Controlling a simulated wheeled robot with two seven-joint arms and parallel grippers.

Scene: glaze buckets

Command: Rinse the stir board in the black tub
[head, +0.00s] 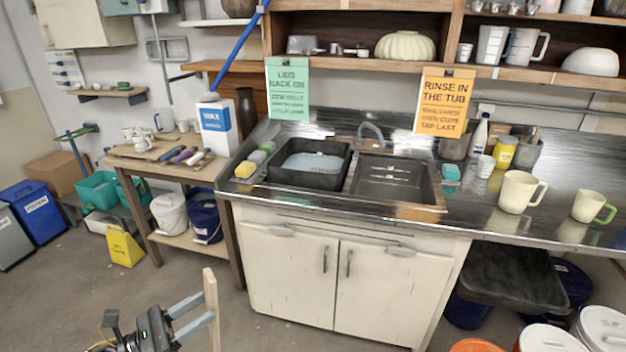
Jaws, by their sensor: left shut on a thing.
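The stir board (211,312) is a narrow, pale wooden strip standing nearly upright at the bottom of the head view. My left gripper (203,309) is shut on it, low in front of the cabinet and left of it. The board's lower end is out of frame. The black tub (277,178) sits on the metal counter, left of the sink, with pale bluish water (312,164) in it. The board is well below the tub and apart from it. My right gripper is not in view.
A sink (393,180) with a faucet (371,130) is right of the tub. Sponges (245,170) lie left of it. Green (288,90) and orange (444,101) signs hang above. A wooden table (165,170) stands left. Cream mugs (516,192) stand right. Lidded buckets (548,340) stand lower right.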

